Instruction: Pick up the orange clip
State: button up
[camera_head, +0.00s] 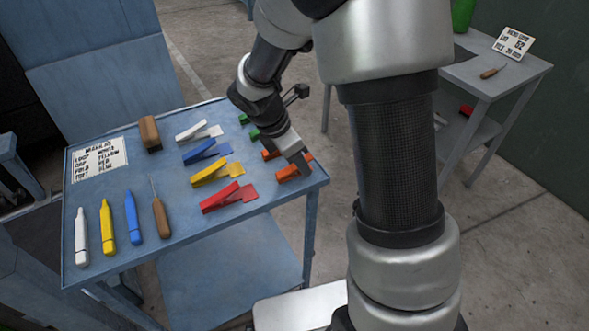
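The orange clip (288,174) lies near the right edge of the blue cart top (255,222). More orange (270,154) shows just left of my gripper. My gripper (299,161) points down at the orange clip, with its grey tip overlapping it in the picture. The fingers are seen from one side, and part of the clip is hidden behind them. I cannot tell whether they touch the clip or how far apart they are.
Red (226,198), yellow (215,173), blue (204,151) and white (196,131) clips lie to the left. Green (254,134) shows behind my gripper. Markers, a wooden-handled awl (160,215), a wooden block (150,134) and a sign (98,159) lie further left.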

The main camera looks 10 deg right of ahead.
jog(key=c, duration=0.5)
jog(key=shift+r, duration=0.1)
